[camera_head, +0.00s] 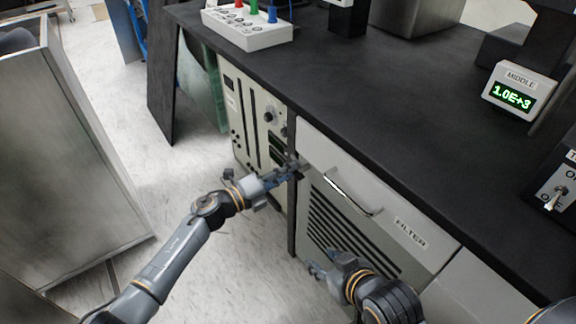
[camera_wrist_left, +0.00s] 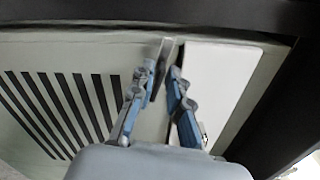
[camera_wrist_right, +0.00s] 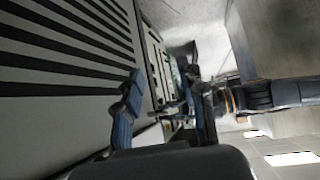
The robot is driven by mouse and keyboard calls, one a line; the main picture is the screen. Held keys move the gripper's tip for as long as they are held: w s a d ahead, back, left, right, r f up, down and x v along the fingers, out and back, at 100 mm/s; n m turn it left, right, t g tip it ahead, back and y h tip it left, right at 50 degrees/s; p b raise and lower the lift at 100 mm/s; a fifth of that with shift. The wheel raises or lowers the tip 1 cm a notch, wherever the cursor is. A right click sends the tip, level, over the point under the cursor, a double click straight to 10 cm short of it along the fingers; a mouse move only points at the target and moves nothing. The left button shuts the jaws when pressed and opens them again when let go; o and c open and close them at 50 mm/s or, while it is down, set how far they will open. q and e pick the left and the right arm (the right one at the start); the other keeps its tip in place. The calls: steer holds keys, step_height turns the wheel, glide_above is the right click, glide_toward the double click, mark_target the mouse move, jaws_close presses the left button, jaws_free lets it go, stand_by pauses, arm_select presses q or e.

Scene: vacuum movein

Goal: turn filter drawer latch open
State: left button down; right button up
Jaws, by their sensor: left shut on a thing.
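The white filter drawer (camera_head: 385,190) sits under the black counter, with a metal bar handle (camera_head: 355,195) and a FILTER label (camera_head: 410,233). My left gripper (camera_head: 298,167) is at the drawer's upper left edge, where the latch is mostly hidden by the fingers. In the left wrist view, the fingers (camera_wrist_left: 165,85) are closed in around a thin metallic latch piece (camera_wrist_left: 166,50) that sticks up between their tips. My right gripper (camera_head: 318,270) is lower, in front of the vented panel. In the right wrist view, its fingers (camera_wrist_right: 166,95) are wide apart and empty.
A slotted vent panel (camera_head: 345,235) lies below the drawer. A beige instrument rack (camera_head: 255,125) stands left of it. On the black counter (camera_head: 400,110) are a MIDDLE display (camera_head: 518,92) and a toggle switch box (camera_head: 560,190). A metal cabinet (camera_head: 60,170) stands at left, with open floor between.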

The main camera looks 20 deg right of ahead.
arm_select(q)
steer(key=n, duration=0.1)
steer(key=n+p, duration=0.1)
steer(key=n, duration=0.1)
steer(key=shift+f, duration=0.25)
arm_select(e)
steer(key=s+d+f+g+h, duration=0.1)
steer(key=s+d+f+g, duration=0.1)
steer(key=s, duration=0.5)
steer(key=shift+d+f+g, duration=0.2)
steer(key=shift+f+g, duration=0.55)
steer(key=shift+g, duration=0.25)
arm_select(q)
steer(key=c, duration=1.5)
jaws_free()
steer(key=shift+a, duration=0.1)
steer(key=v, duration=1.2)
steer(key=shift+r, duration=0.1)
